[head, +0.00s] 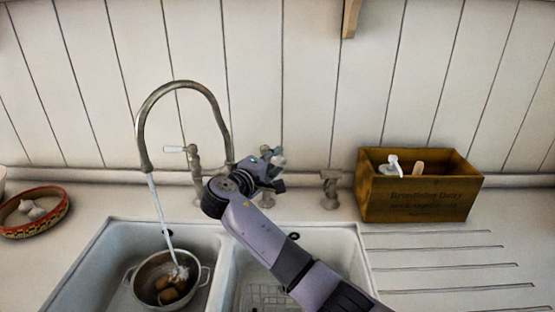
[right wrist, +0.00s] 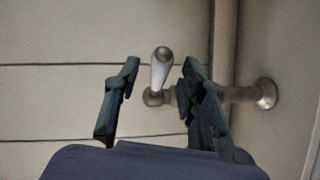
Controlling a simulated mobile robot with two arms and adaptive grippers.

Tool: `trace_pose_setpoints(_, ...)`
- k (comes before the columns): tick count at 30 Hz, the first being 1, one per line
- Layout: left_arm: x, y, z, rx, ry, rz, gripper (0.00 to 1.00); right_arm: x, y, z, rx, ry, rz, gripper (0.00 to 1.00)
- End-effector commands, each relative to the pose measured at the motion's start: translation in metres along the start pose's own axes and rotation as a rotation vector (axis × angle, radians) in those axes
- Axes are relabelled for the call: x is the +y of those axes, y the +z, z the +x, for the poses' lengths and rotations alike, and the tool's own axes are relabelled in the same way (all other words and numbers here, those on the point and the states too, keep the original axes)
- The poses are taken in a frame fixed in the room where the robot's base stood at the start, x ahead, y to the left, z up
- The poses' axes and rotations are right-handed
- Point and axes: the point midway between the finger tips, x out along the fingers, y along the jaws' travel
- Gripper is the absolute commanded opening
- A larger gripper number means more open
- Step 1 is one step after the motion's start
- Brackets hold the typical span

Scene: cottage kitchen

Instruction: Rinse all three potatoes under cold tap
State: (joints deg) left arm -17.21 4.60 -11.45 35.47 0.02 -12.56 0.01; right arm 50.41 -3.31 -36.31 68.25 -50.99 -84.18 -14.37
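Brown potatoes (head: 168,295) lie in a metal two-handled pot (head: 143,272) in the left sink basin; splashing water partly hides them, so I cannot tell whether all three are there. The curved tap (head: 148,110) runs a stream of water (head: 160,212) into the pot. A white tap lever (head: 175,149) sticks out left of the tap's base. My right gripper (head: 272,168) is at the right side of the tap. In the right wrist view it is open, with a white-ended tap handle (right wrist: 161,70) between its fingers, apparently not gripped. My left gripper is out of view.
The right basin (head: 345,250) holds a wire rack (head: 262,296), under my right arm. A wooden box (head: 415,198) with a pump bottle (head: 392,166) stands on the right. A patterned bowl (head: 50,222) with garlic is at far left. The grooved drainboard (head: 450,262) is clear.

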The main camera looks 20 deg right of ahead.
Motion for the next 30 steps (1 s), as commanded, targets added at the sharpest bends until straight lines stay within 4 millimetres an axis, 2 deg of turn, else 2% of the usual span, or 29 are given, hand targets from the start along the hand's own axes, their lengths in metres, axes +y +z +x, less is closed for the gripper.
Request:
trace_pose_setpoints(6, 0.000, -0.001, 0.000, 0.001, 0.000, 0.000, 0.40, -0.001, -0.001, -0.050, 0.004, -0.003, 0.001, 0.37)
trace_pose_setpoints(12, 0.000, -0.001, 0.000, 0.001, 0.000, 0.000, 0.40, -0.001, -0.001, -0.082, 0.003, -0.002, 0.001, 0.37)
trace_pose_setpoints(18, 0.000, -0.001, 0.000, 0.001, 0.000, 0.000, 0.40, -0.001, 0.000, -0.094, 0.000, -0.001, -0.001, 0.37)
trace_pose_setpoints(30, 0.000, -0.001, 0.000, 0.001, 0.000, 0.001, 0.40, -0.001, 0.000, -0.094, 0.000, -0.001, -0.001, 0.37)
